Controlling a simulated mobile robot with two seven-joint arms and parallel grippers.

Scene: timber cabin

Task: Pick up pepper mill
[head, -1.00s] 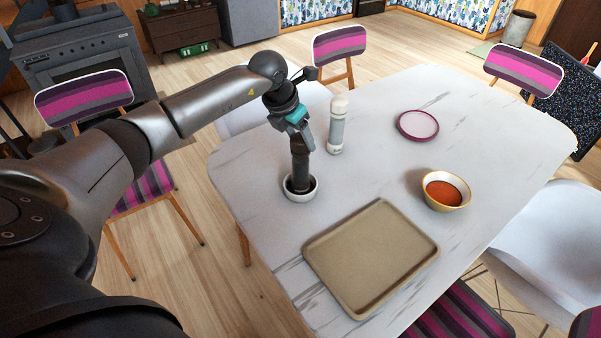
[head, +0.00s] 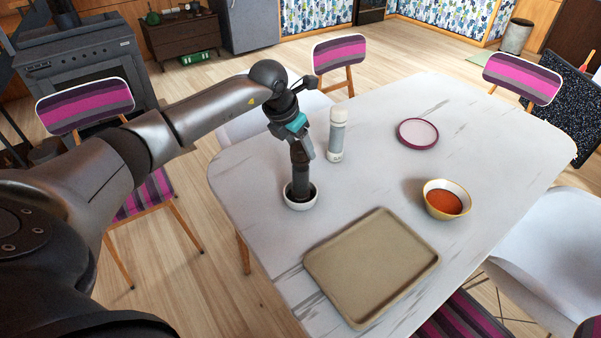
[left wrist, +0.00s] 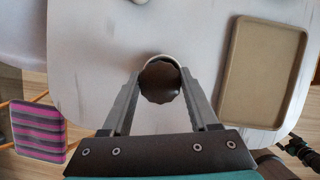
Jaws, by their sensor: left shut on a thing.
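The pepper mill (head: 301,181) is dark and stands upright with its lower end inside a small white bowl (head: 313,199) on the table. My left gripper (head: 301,157) is over the mill and shut on its upper part. In the left wrist view, the mill's dark, scalloped top (left wrist: 160,83) sits between the two fingers, with the pale rim of the bowl showing behind it. The mill's foot is hidden inside the bowl.
A white and grey cylinder (head: 337,137) stands close to the right of my left gripper. A beige tray (head: 370,265) lies nearer. A plate (head: 418,133) and a bowl with orange-red contents (head: 446,201) are farther right. Striped chairs surround the marble table (head: 480,130).

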